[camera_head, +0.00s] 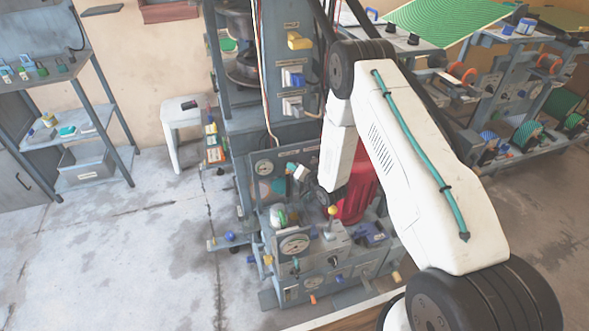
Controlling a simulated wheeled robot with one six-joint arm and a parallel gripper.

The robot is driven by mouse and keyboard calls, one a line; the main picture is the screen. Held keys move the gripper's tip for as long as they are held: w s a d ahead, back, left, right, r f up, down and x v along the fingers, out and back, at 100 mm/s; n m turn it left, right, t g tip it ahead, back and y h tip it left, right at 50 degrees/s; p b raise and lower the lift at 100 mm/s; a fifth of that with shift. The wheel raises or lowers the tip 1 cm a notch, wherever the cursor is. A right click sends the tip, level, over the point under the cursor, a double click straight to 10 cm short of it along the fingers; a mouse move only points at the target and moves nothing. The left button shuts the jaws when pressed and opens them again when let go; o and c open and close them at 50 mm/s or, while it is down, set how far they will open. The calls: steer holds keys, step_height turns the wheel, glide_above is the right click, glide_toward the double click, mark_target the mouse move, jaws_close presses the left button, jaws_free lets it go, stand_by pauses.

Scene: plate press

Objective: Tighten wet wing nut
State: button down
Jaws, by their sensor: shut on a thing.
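My white arm reaches over from the right and bends down to the grey press machine (248,140). My gripper (292,174) is small in this view, in front of the machine's gauge panel (264,168). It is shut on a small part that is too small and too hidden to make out. I cannot tell a wing nut apart from the other fittings here, nor see any wetness on it. A lever with a yellow knob (332,210) stands just below my wrist.
A red cylinder (358,195) stands close behind my wrist. A lower block with a round gauge (295,243) and several knobs juts out below. Shelves (82,145) stand at the left and a cluttered rack (495,85) at the back right. The floor at the left is clear.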

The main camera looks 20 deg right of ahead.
steer(key=shift+w+d+r+m, duration=0.1)
steer(key=shift+w+r+m, duration=0.05)
steer(key=shift+w+m, duration=0.15)
stand_by(0.4)
steer(key=c, duration=1.5)
jaws_free()
steer(key=shift+s, duration=0.1)
steer(key=v, duration=0.7)
steer(key=shift+s+d, duration=0.15)
steer(key=shift+s, duration=0.2)
